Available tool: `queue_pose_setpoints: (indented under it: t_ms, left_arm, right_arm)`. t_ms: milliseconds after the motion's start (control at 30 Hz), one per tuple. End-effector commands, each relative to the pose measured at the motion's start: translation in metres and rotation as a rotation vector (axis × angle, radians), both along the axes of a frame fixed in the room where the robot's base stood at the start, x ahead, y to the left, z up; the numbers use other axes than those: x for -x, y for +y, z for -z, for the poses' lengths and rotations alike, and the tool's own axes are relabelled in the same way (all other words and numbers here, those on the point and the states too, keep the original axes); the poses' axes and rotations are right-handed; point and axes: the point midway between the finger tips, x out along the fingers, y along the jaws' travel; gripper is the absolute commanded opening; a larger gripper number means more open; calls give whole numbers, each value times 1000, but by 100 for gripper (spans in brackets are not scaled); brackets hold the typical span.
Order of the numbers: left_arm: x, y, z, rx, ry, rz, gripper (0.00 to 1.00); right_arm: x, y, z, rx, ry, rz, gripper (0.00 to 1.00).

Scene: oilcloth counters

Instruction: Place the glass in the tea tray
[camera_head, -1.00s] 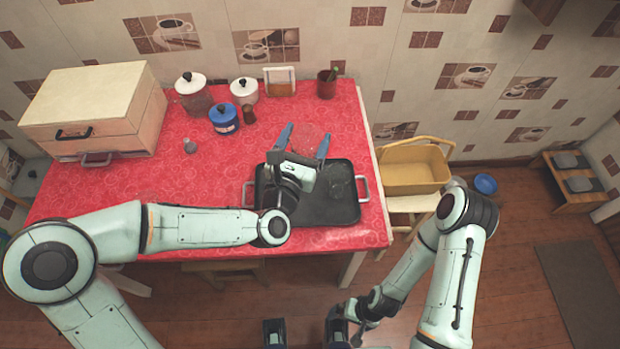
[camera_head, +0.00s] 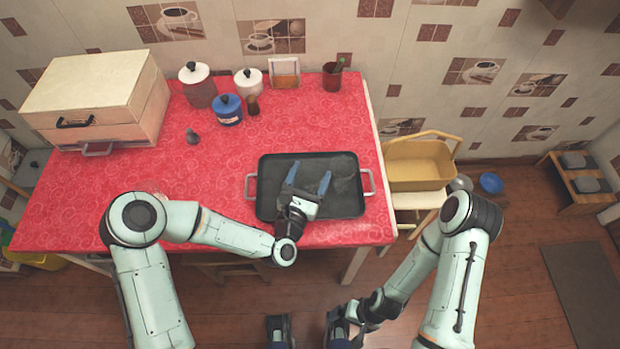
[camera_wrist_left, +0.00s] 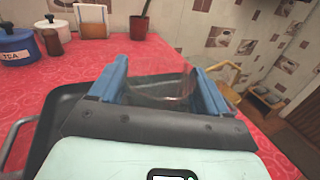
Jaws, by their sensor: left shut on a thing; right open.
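My left gripper (camera_head: 309,178) is shut on a clear glass, over the black tea tray (camera_head: 265,203) with metal side handles. In the left wrist view the see-through glass (camera_wrist_left: 165,88) sits between the blue fingers. Its base is hard to make out, so I cannot tell whether it touches the tray. The tray also shows in the left wrist view (camera_wrist_left: 60,105). Another faint, see-through shape shows in the right part of the tray. My right gripper (camera_head: 345,318) is open, low at the bottom edge of the head view, away from the table, and only partly visible.
The red-clothed table (camera_head: 150,200) has a wooden box (camera_head: 85,105) at its left. Canisters (camera_head: 198,88), a blue pot (camera_head: 228,110), and a red cup (camera_head: 332,78) stand at the back. A yellow basin (camera_head: 420,172) is right of the table.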

Motion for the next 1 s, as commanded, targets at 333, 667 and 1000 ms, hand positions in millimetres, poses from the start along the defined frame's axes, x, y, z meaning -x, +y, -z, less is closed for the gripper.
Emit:
queue_pose_setpoints:
  t_ms: [333, 667, 1000]
  left_arm:
    - [0, -1, 12, 1, -3, 1, 26]
    - [0, 0, 16, 0, -1, 1, 87]
    - [9, 3, 14, 0, 2, 1, 87]
  right_arm:
    - [1, 0, 2, 0, 0, 0, 100]
    - [2, 0, 5, 0, 2, 0, 100]
    - [1, 0, 3, 0, 1, 0, 100]
